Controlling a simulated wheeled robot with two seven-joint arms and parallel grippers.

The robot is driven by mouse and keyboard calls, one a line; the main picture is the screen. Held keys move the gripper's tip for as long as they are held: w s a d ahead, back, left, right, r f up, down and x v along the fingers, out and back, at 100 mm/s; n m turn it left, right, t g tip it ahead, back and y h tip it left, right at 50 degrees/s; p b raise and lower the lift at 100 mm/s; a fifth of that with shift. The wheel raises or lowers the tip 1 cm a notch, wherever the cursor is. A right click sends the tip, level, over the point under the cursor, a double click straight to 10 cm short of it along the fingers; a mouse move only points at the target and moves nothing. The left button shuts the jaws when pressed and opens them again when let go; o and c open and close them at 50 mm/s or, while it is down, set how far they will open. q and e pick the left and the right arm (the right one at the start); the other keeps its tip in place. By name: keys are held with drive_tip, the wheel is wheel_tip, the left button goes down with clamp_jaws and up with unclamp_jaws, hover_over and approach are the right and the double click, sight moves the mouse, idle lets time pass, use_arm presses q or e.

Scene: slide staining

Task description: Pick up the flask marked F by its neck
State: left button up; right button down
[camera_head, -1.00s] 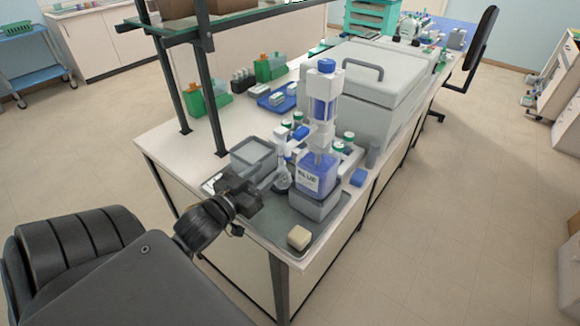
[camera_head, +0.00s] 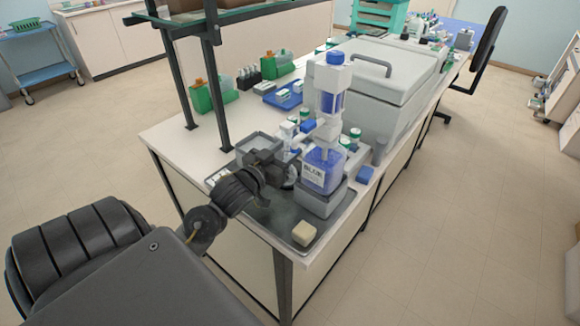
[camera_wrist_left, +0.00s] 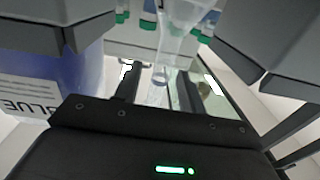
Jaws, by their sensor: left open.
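A small clear glass flask (camera_head: 291,177) stands on the grey tray, left of the blue-filled dispenser bottle, partly hidden by my left gripper. No letter F can be read on it. My left gripper (camera_head: 281,165) is at the flask, just left of the dispenser. In the left wrist view, which is upside down, the open jaws (camera_wrist_left: 163,45) lie on both sides of the flask (camera_wrist_left: 178,22). Its narrow part shows between them; I cannot tell whether either jaw touches it. My right gripper is not in view.
The dispenser bottle (camera_head: 322,168) labelled BLUE stands close right of the gripper on a grey base. A yellowish block (camera_head: 304,233) lies at the tray's front. Green-capped bottles (camera_head: 354,136) stand behind. A shelf post (camera_head: 216,97) rises on the left; a large grey box (camera_head: 388,85) stands behind.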

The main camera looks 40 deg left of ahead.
use_arm(q)
drive_tip(key=shift+w, duration=0.5)
drive_tip(key=shift+a, duration=0.1)
drive_tip(key=c, duration=0.8)
drive_tip(key=shift+o, duration=0.2)
drive_tip(key=shift+r, duration=0.15)
